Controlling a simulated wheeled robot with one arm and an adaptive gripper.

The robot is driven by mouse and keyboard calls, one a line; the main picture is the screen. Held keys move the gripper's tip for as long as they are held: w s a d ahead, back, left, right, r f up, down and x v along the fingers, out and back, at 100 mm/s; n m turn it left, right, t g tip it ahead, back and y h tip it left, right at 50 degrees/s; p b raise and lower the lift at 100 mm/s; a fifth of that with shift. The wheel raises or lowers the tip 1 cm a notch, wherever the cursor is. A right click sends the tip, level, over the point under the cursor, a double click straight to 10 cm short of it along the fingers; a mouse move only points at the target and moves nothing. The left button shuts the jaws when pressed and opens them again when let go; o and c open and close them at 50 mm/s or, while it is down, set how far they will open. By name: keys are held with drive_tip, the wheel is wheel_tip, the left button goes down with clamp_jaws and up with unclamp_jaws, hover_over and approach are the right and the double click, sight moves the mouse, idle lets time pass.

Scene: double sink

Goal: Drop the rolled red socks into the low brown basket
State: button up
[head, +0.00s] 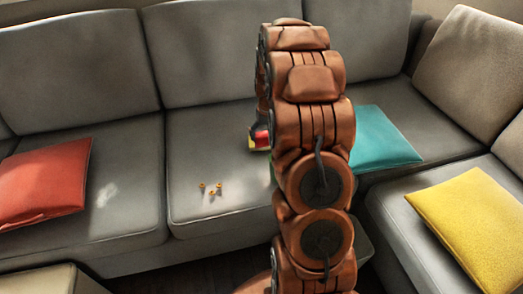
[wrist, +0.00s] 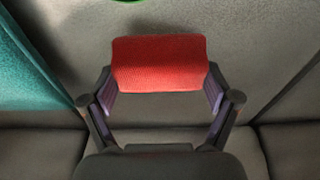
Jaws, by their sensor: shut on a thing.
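The rolled red socks (wrist: 160,63) show in the wrist view as a red, knitted-looking roll lying crosswise between the fingertips. My gripper (wrist: 160,92) is shut on them, with one finger pad at each end of the roll. The socks are above the grey sofa. In the head view my own arm hides most of the gripper, and only a small patch of red (head: 262,136) shows at the arm's left edge. I see no low brown basket in either view.
A grey corner sofa (head: 205,150) fills the scene, with a red cushion (head: 45,182), a teal cushion (head: 383,138) and a yellow cushion (head: 475,212). Small orange objects (head: 211,190) lie on the middle seat. A green edge (wrist: 128,1) shows atop the wrist view.

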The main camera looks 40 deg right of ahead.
drive_tip(key=shift+f+b, duration=0.6)
drive_tip(key=shift+f, duration=3.25)
drive_tip(key=shift+f, duration=0.15)
drive_tip(key=o, duration=0.8)
drive_tip(key=shift+o, duration=0.2)
